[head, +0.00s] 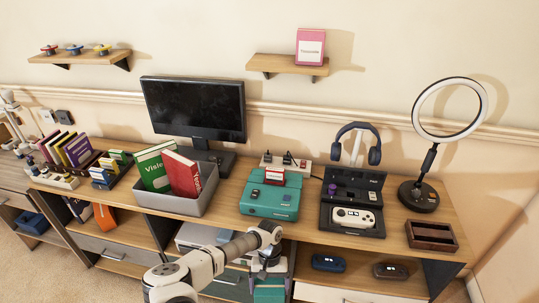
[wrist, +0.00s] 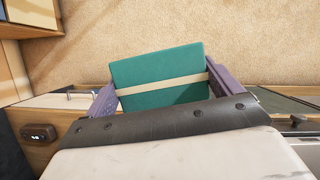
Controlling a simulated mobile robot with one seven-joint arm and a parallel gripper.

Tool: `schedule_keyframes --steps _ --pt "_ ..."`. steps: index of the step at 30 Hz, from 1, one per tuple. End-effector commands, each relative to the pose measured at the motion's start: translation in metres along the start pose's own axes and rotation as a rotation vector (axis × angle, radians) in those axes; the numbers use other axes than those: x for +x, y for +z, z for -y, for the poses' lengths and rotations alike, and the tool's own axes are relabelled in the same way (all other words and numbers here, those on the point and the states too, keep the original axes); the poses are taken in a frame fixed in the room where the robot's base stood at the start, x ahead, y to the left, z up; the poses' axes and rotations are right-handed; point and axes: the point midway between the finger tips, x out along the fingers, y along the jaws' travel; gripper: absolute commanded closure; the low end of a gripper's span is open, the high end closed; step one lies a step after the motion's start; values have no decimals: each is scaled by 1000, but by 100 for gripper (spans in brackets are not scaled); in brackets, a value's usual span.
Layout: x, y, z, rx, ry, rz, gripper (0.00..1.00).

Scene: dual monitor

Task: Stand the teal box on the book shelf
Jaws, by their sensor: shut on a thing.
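My gripper (head: 268,276) is low in front of the desk in the head view. It is shut on the teal box (head: 269,293), which hangs below it at the picture's bottom edge. In the wrist view the teal box (wrist: 160,66), with a cream band, sits tilted between the two purple-grey fingers, above the floor. A wooden wall shelf (head: 262,62) at upper centre right carries an upright pink box (head: 310,47); bare wood shows to its left. Another wall shelf (head: 90,58) at upper left holds several small tops. No label says which is the book shelf.
The desk carries a monitor (head: 195,108), a grey bin (head: 212,191) with books, a teal console (head: 271,197), a black case (head: 352,222), headphones (head: 359,143) and a ring lamp (head: 420,193). Open compartments and drawers lie below the desktop. The wall above the desk is mostly clear.

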Motion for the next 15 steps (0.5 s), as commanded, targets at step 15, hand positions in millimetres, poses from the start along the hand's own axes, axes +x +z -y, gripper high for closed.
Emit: schedule_keyframes --steps 15 --pt "68 -28 0 -2 1 1 51"
